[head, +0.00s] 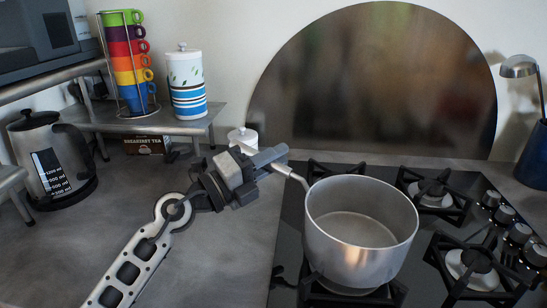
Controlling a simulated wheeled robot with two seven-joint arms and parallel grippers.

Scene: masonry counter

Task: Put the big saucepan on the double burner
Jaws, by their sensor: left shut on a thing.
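The big saucepan (360,238) is silver and empty, and it is upright over the front left part of the black gas hob (290,235). My left gripper (274,160) is shut on its handle (293,178), at the pan's upper left. A grate and a burner show partly beneath the pan, mostly hidden by it. I cannot tell whether the pan's base touches the grate. Other burners show at the back right (432,193) and front right (474,268). I cannot tell which burner is the double one. My right gripper is not in view.
A row of knobs (505,215) runs along the hob's right side. A kettle (48,160) stands at left, below a shelf with stacked cups (130,62) and a canister (186,85). A small white jar (243,138) stands behind my gripper.

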